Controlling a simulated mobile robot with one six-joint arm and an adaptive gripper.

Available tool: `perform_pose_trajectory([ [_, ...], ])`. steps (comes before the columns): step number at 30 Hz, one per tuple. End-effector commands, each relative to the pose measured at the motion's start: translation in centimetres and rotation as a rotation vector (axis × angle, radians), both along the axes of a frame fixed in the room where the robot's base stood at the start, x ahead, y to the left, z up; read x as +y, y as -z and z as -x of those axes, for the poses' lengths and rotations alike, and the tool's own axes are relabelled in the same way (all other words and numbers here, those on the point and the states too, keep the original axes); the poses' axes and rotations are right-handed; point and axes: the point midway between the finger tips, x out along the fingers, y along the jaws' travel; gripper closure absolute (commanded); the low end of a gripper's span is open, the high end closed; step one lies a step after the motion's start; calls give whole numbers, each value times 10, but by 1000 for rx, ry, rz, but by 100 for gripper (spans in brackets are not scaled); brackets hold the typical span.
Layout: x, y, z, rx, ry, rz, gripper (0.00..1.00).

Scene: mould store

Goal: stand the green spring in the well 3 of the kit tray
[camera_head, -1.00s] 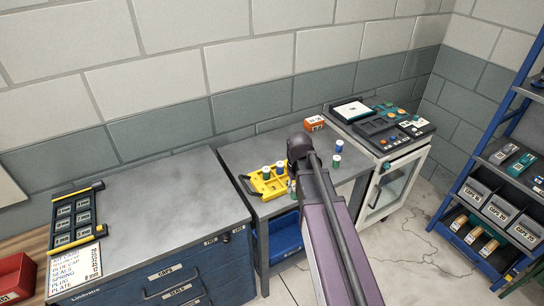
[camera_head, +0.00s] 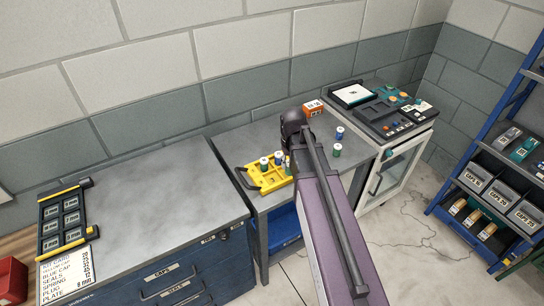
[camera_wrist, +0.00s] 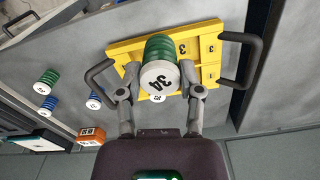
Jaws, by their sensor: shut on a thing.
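My gripper (camera_wrist: 159,98) is shut on the green spring (camera_wrist: 159,50), which has a white end marked 34. The spring is over the yellow kit tray (camera_wrist: 125,47) in the wrist view; I cannot tell whether it touches the tray. A mark 3 shows on the tray just right of the spring. Another white end (camera_wrist: 158,99) shows partly behind the held spring. In the head view the kit tray (camera_head: 251,180) lies on the middle bench, with white-topped pieces (camera_head: 264,162) on it. My arm hides the gripper and part of the tray there.
A green piece (camera_head: 337,151) and a blue piece (camera_head: 340,132) stand on the bench right of my arm. An orange box (camera_head: 312,107) is behind them. A black rack (camera_head: 65,222) lies on the left bench, whose surface is mostly clear. Tray handles (camera_wrist: 243,60) stick out.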

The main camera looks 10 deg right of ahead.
Motion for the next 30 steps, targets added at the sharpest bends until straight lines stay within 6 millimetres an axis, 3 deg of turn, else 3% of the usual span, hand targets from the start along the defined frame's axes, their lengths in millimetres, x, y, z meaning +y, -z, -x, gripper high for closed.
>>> perform_pose_trajectory([
  [11, 4, 3, -6, 0, 43, 0, 100],
  [30, 44, 24, -60, -1, 536, -2, 100],
])
